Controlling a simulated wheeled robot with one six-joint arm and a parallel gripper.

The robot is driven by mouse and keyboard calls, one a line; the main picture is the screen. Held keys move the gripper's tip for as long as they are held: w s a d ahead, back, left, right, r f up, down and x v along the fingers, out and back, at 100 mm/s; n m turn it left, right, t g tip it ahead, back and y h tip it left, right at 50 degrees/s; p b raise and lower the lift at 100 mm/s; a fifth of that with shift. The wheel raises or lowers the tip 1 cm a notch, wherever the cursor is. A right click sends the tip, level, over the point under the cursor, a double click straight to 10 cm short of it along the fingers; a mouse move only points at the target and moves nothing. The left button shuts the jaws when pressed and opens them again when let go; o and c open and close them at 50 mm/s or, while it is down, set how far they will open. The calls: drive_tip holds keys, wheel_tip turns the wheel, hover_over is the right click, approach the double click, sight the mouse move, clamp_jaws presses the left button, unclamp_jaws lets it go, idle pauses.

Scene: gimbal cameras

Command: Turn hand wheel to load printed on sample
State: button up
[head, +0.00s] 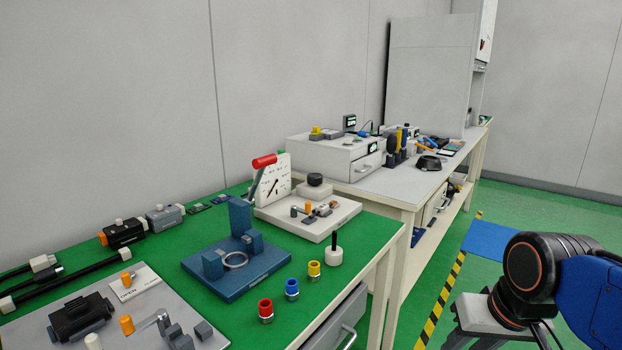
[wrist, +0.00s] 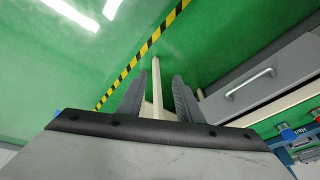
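A white test stand (head: 340,215) with an upright dial panel (head: 272,182) stands on the green-topped bench. A red-gripped lever (head: 264,161) leans at the panel. A round black knob (head: 315,179) sits on a white block of this stand; I cannot tell whether it is the hand wheel. Small grey and orange parts (head: 308,209) lie on the stand's base. No printed load is readable. My gripper (wrist: 158,75) is open and empty in the wrist view, pointing toward the floor and a bench leg, away from the stand. It is outside the head view.
A blue fixture (head: 240,278) with a ring stands in front of the stand. Red (head: 265,310), blue and yellow capped pieces and a black-stemmed white piece (head: 334,252) line the bench's front. A drawer handle (wrist: 250,84) juts out below. The green floor (head: 520,208) is mostly clear.

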drive_tip(key=shift+s+d+f+n+t+h, duration=0.45)
drive_tip(key=shift+s+d+f+n, duration=0.2)
drive_tip(key=shift+s+d, duration=0.25)
